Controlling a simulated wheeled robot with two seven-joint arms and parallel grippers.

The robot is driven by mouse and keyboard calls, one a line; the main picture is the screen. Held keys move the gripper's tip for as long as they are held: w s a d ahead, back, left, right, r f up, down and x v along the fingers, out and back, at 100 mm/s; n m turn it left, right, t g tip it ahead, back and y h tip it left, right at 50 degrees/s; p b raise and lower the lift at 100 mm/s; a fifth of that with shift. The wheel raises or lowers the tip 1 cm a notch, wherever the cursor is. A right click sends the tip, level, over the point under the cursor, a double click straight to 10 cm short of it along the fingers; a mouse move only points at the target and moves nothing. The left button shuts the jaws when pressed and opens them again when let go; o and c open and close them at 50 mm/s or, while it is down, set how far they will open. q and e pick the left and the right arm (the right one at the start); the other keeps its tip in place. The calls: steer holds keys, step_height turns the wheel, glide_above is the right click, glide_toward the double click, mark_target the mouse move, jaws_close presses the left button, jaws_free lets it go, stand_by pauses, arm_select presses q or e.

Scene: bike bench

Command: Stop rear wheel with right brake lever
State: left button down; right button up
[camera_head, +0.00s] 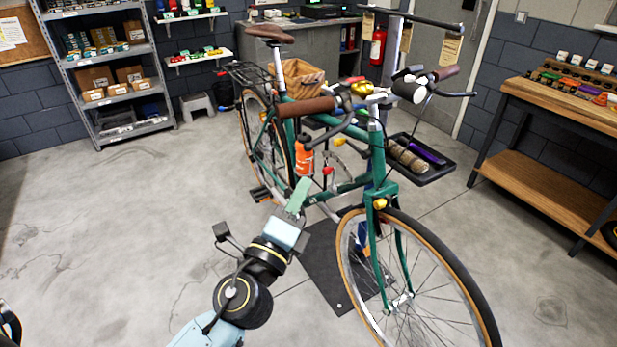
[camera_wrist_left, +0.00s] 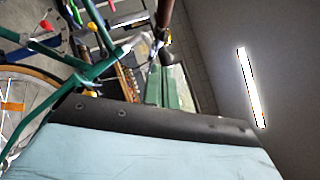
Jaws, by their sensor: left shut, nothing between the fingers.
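A green bicycle (camera_head: 345,185) stands in the middle with its front toward me. Its rear wheel (camera_head: 246,125) is at the back left, partly behind the frame; I cannot tell whether it is turning. A brown handlebar grip (camera_head: 305,108) points to picture left, with a dark brake lever (camera_head: 331,133) under it. The other lever (camera_head: 455,94) sits by the grip on the picture's right. My left gripper (camera_head: 302,186) is shut and empty, below the left grip and in front of the frame. Its green fingers (camera_wrist_left: 170,88) show in the left wrist view. My right gripper is not in view.
The front wheel (camera_head: 345,245) stands close right of my left arm, and a pedal (camera_head: 261,194) is just left of the gripper. An orange bottle (camera_head: 304,157) is on the frame. A black tray (camera_head: 430,170) and a wooden bench (camera_head: 545,180) are at right.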

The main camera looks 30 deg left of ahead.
arm_select(q)
steer(key=shift+b+v, duration=0.5)
steer(key=shift+v, duration=0.9)
